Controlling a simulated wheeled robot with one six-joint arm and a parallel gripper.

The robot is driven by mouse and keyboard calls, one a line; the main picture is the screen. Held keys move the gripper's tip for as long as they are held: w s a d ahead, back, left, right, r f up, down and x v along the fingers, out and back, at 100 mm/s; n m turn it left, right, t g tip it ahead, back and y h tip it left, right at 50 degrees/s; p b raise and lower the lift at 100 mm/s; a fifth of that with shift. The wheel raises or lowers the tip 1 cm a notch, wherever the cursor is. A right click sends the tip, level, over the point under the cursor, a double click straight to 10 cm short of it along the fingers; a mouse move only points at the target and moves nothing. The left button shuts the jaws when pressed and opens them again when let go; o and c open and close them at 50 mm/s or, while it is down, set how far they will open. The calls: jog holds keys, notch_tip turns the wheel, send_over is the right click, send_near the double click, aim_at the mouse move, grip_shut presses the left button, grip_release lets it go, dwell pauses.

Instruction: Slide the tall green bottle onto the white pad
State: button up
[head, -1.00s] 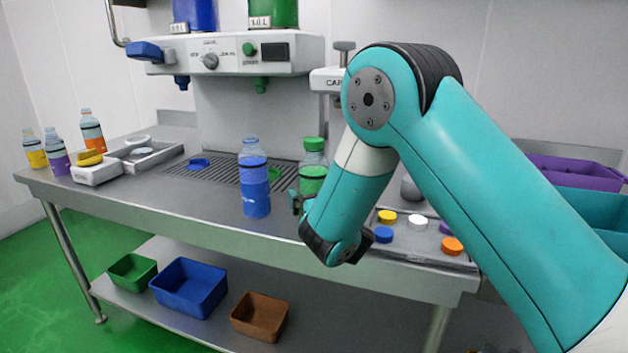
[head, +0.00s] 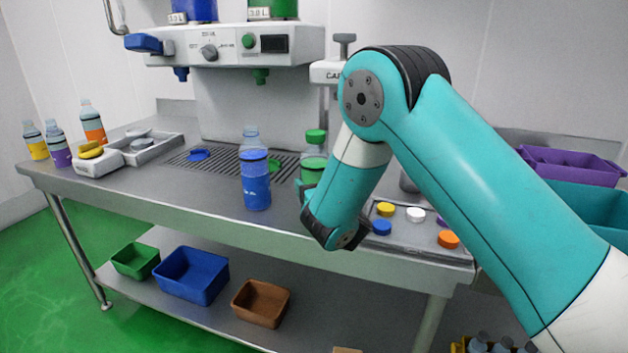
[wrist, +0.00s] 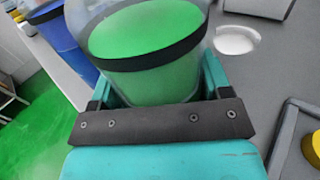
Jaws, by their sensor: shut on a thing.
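The tall green bottle (head: 314,143) stands upright on the steel counter, with a green cap and green liquid inside. My arm hides its lower part in the head view. My gripper (wrist: 158,72) is shut on the bottle's body, with one finger on each side. The bottle (wrist: 145,40) fills the top middle of the wrist view, its green contents and dark band showing. A round white pad (wrist: 236,40) lies flat on the counter to the right of the bottle in the wrist view, apart from it. The pad is not visible in the head view.
A blue bottle (head: 256,182) stands close to the left of the green one. A tray with coloured caps (head: 415,238) lies to the right. The dispensing machine (head: 235,46) stands behind. The counter's front edge is near the gripper.

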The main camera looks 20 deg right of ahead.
jog(key=shift+w+d+r+p, duration=0.2)
jog(key=shift+w+d+p, duration=0.55)
jog(key=shift+p, duration=1.5)
jog(key=shift+w+d+r+p, duration=0.2)
jog(key=shift+w+d+p, duration=0.55)
jog(key=shift+p, duration=1.5)
jog(key=shift+w+f+p, duration=0.1)
jog(key=shift+w+p, duration=0.3)
jog(key=shift+p, duration=0.35)
jog(key=shift+f, duration=0.1)
jog(key=shift+f, duration=0.1)
